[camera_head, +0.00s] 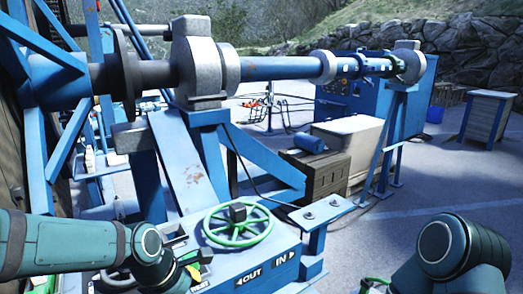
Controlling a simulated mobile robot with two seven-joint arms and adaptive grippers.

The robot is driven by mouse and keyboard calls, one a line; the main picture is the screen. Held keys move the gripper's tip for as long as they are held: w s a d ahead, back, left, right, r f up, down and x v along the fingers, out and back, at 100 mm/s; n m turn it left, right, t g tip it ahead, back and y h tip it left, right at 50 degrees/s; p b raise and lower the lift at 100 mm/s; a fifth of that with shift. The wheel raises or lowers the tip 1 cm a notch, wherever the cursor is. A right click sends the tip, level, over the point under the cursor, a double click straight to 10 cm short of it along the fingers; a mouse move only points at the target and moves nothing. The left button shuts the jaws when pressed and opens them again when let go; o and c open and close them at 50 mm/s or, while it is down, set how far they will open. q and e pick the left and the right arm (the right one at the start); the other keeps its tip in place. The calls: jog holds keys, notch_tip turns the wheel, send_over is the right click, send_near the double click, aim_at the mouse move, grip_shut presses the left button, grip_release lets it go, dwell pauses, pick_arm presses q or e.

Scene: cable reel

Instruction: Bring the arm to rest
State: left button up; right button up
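My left arm (75,243) comes in from the left edge, low in the view. Its rounded joint (150,240) is left of the green handwheel (237,224), in front of the blue control box. My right arm (455,250) shows at the bottom right, with its rounded joint raised and the rest running out of the frame. It is apart from the machine. I cannot make out either gripper; the arms' far ends are hidden or outside the view.
The blue control box (258,262) bears OUT and IN labels. A blue reel shaft (280,68) with grey bearings crosses above. A blue bracket (322,212) juts out on the right. A wooden crate (318,172) stands behind. Pavement (440,195) is open at right.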

pick_arm(q)
jog(key=s+d+f+m, duration=0.1)
jog(key=s+f+m, duration=0.2)
jog(key=f+m, duration=0.3)
jog(key=s+d+f+m, duration=0.2)
jog(key=f+m, duration=0.3)
jog(key=f, duration=0.8)
jog(key=s+d+f+m+b, duration=0.1)
jog(key=s+f+m, duration=0.3)
jog(key=f, duration=0.6)
jog(key=m, duration=0.2)
jog(key=shift+s+d+f+m, duration=0.2)
jog(key=shift+s+f+m, duration=0.05)
jog(key=shift+s+m, duration=0.1)
pick_arm(e)
jog(key=shift+s+f, duration=0.5)
jog(key=shift+s, duration=0.05)
